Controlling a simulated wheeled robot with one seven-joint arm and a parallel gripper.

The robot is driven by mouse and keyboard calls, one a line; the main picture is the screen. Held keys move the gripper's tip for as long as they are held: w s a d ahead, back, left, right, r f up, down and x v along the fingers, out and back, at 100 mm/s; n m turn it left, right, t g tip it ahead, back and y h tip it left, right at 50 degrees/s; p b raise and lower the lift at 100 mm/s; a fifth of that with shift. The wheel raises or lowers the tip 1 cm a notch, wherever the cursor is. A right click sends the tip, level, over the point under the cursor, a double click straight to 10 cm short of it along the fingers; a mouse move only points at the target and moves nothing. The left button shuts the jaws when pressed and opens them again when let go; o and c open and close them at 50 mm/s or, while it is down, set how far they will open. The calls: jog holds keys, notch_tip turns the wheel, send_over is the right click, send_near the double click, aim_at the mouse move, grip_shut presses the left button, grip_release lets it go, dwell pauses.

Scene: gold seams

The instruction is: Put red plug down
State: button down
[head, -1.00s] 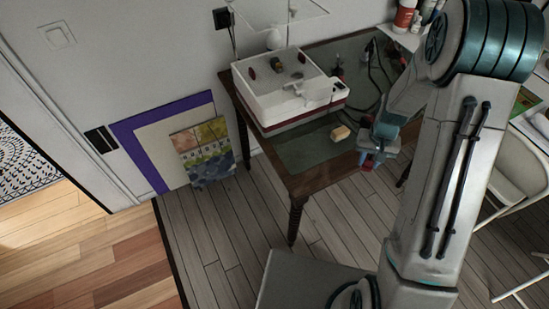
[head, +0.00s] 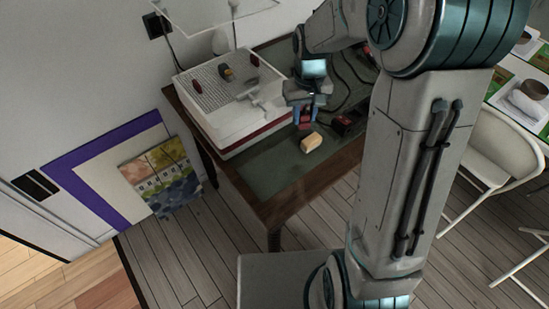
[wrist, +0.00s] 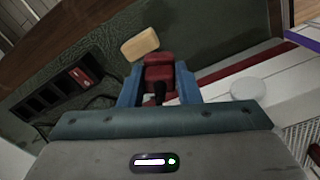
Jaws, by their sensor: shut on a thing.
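My gripper (head: 304,108) is above the green mat on the table, just right of the white box. In the wrist view its blue fingers (wrist: 159,90) are shut on the red plug (wrist: 158,68), which has a dark lower part between the fingers. In the head view the red plug (head: 304,118) shows only as a small patch under the fingers. I cannot tell whether it touches the mat. A yellow sponge-like block (head: 311,143) lies on the mat close to the plug.
The white box (head: 225,105) with a red band and small items on top stands left of my gripper. A black power strip (head: 346,122) with a red switch lies to the right, with cables behind. Bare mat (head: 262,167) lies toward the table's front left.

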jog(key=s+a+f, duration=0.4)
jog(key=a, duration=0.1)
jog(key=s+a+f, duration=0.2)
jog(key=s+a, duration=0.1)
notch_tip(320, 180, down, 4)
jog(key=shift+r, duration=0.1)
jog(key=shift+f+b, duration=0.65)
jog(key=shift+b, duration=0.05)
jog(key=c, duration=1.1)
grip_release()
jog(key=shift+o, duration=0.2)
jog(key=shift+r, duration=0.2)
